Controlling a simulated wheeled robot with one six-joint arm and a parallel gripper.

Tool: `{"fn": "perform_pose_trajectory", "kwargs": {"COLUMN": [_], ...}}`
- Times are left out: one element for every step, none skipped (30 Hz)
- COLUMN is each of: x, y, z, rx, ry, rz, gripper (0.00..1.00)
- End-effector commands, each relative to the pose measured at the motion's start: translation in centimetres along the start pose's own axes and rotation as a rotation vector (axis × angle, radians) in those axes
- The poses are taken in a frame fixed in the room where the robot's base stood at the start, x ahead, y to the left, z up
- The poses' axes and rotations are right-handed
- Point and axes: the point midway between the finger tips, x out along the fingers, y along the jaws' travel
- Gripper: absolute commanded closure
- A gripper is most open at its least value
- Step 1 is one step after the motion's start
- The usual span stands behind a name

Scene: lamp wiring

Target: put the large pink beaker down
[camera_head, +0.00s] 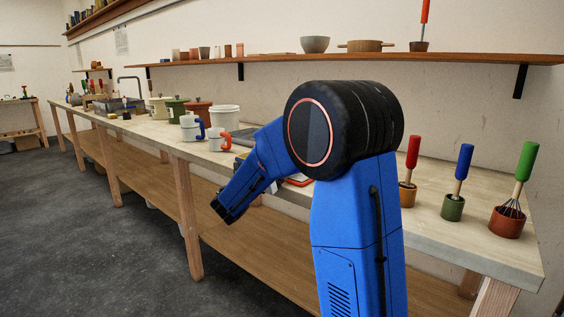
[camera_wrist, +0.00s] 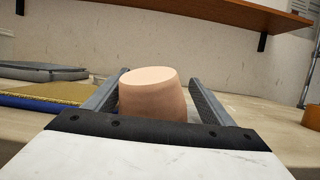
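The large pink beaker (camera_wrist: 153,98) is in the wrist view, between the two fingers of my gripper (camera_wrist: 157,100). The fingers lie close against its left and right sides, and my gripper looks shut on it. Its pale, flat-looking end faces up and it leans slightly. Its lower part is hidden behind the gripper's dark front edge, so I cannot tell whether it touches the worktop (camera_wrist: 285,140).
In the wrist view a blue-edged yellow mat (camera_wrist: 45,96) and a grey tray (camera_wrist: 40,72) lie left; an orange cup (camera_wrist: 312,117) stands at the right edge. In the head view pots holding red (camera_head: 408,192), blue (camera_head: 453,206) and green (camera_head: 508,220) handled tools stand right.

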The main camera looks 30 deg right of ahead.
Motion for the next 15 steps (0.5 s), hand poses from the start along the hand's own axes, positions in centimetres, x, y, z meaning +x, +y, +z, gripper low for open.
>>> {"fn": "perform_pose_trajectory", "kwargs": {"x": [0.0,0.0,0.0,0.0,0.1,-0.2,-0.4,-0.7,-1.2,-1.7,-2.2,-2.9,-3.4,-4.0,-4.7], "y": [0.0,0.0,0.0,0.0,0.0,0.0,0.0,0.1,0.1,0.1,0.1,0.1,0.1,0.1,0.1], "z": [0.0,0.0,0.1,0.1,0.3,0.3,0.2,0.2,0.2,0.2,0.2,0.2,0.2,0.2,0.2], "rx": [0.0,0.0,0.0,0.001,0.001,0.0,0.0,0.0,0.0,0.0,0.0,-0.001,0.0,0.0,0.0], "ry": [0.0,0.0,0.0,0.0,0.0,0.0,0.0,0.001,0.001,0.001,0.001,0.0,0.001,0.001,0.0], "rz": [0.0,0.0,0.0,0.0,0.0,0.001,0.001,0.001,0.002,0.003,0.004,0.004,0.004,0.004,0.004], "gripper": [0.23,0.23,0.23,0.23,0.23,0.23,0.23,0.23,0.23,0.23,0.23,0.23,0.23,0.23,0.23]}}
